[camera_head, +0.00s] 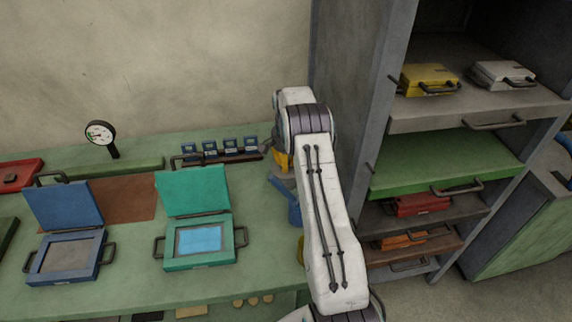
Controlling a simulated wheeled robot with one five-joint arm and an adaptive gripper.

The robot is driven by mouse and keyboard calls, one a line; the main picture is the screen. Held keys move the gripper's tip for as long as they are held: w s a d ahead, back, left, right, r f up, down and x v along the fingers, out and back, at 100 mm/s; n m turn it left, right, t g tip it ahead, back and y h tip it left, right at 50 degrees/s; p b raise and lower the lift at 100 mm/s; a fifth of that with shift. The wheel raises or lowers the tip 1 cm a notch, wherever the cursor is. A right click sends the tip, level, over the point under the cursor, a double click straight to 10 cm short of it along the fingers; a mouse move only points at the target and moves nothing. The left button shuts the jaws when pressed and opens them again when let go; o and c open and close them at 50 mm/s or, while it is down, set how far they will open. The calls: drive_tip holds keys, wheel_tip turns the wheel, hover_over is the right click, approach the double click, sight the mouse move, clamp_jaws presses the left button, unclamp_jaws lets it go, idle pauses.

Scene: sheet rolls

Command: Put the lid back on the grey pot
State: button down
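I cannot make out a grey pot or a loose lid in the head view. My white arm (325,215) rises from the bottom and bends at a dark ribbed joint near the shelf's left side. Its far end is hidden behind the arm itself, so my gripper does not show clearly. Beside the arm, a yellow thing (281,160) and a blue thing (291,205) are partly covered by it; I cannot tell what they are.
A green table (130,295) holds an open blue case (65,258), an open teal case (200,245), a dial gauge (100,134) and a row of small blue items (210,150). A grey shelf (350,110) with several cases stands right of my arm.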

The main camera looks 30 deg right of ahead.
drive_tip(key=shift+c, duration=2.3)
unclamp_jaws()
drive_tip(key=shift+r, duration=0.15)
drive_tip(key=shift+r+p, duration=2.3)
drive_tip(key=shift+r, duration=1.1)
clamp_jaws()
drive_tip(key=shift+f+b, duration=1.6)
drive_tip(key=shift+f, duration=0.75)
